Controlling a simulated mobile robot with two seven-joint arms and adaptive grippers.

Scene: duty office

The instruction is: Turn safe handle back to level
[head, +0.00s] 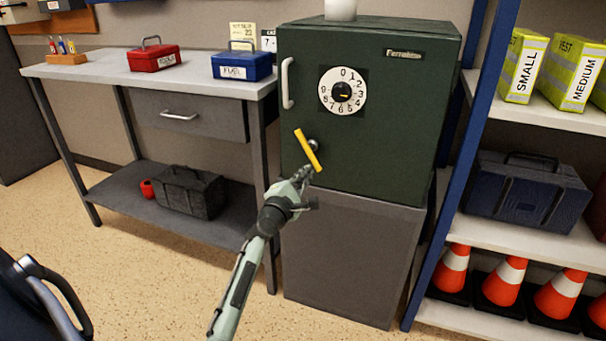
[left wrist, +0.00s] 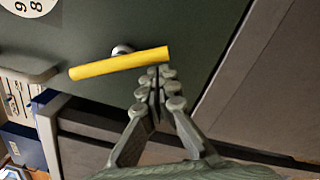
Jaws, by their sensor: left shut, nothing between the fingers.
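The dark green safe (head: 385,150) stands on a grey cabinet, its door facing me. Its yellow handle (head: 308,150) is tilted in the head view, upper end to the left and lower end to the right. In the left wrist view the yellow handle (left wrist: 120,63) crosses in front of its round silver hub (left wrist: 122,49). My left gripper (head: 306,174) is shut and empty, close by the handle's lower end. In the left wrist view its fingertips (left wrist: 161,72) are together near the handle's right end; I cannot tell whether they touch it. My right gripper is not in view.
A white numbered dial (head: 342,91) and a silver door pull (head: 287,83) are on the safe door. A workbench (head: 105,70) with a red box and a blue box stands left. A blue-framed shelf (head: 455,180) stands close on the right. A chair (head: 40,300) is at lower left.

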